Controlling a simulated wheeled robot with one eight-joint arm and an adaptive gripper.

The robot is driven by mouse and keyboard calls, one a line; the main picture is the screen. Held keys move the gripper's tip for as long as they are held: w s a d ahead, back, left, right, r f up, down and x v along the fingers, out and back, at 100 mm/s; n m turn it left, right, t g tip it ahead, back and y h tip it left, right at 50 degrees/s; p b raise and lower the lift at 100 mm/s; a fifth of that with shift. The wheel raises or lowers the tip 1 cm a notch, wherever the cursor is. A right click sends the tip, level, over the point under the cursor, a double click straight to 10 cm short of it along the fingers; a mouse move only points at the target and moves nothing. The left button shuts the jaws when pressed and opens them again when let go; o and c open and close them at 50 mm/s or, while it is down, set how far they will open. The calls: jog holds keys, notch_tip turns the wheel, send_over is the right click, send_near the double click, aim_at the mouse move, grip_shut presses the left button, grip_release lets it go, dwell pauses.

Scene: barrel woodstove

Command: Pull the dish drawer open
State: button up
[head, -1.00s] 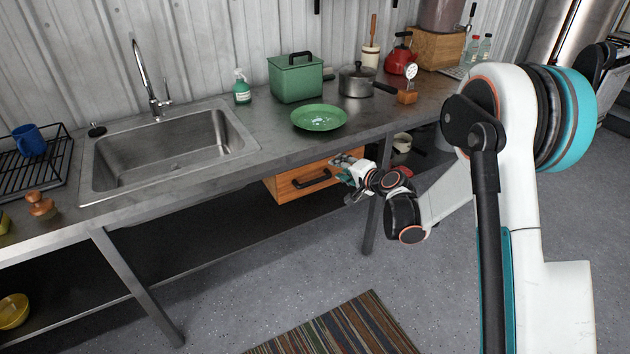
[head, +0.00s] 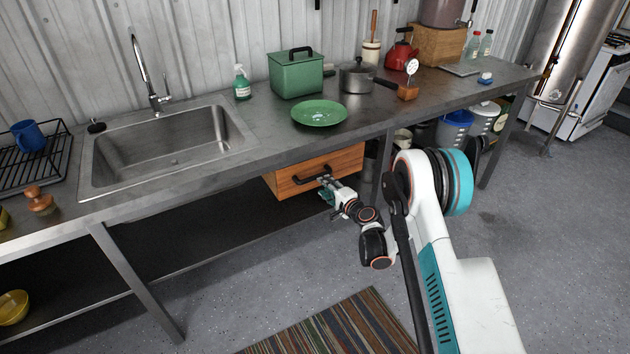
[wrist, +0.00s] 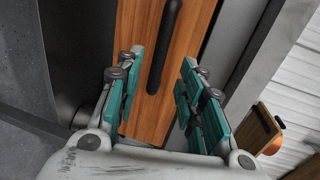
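The dish drawer (head: 345,162) is a wooden front with a dark bar handle (head: 311,176), under the metal counter. It looks shut or nearly so. The black handle (wrist: 166,45) lies between and beyond the fingertips against the wooden drawer front (wrist: 190,35). I see no finger touching the handle.
The steel counter (head: 265,145) runs above the drawer, with a green plate (head: 319,113) near its edge. A table leg (head: 383,165) stands right of the drawer. A lower shelf (head: 190,235) runs beneath. The floor in front is clear around a striped rug (head: 345,325).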

aim_at(315, 178)
jog(key=b+x, duration=0.2)
jog(key=x, duration=0.7)
jog(key=shift+c, duration=0.2)
grip_shut()
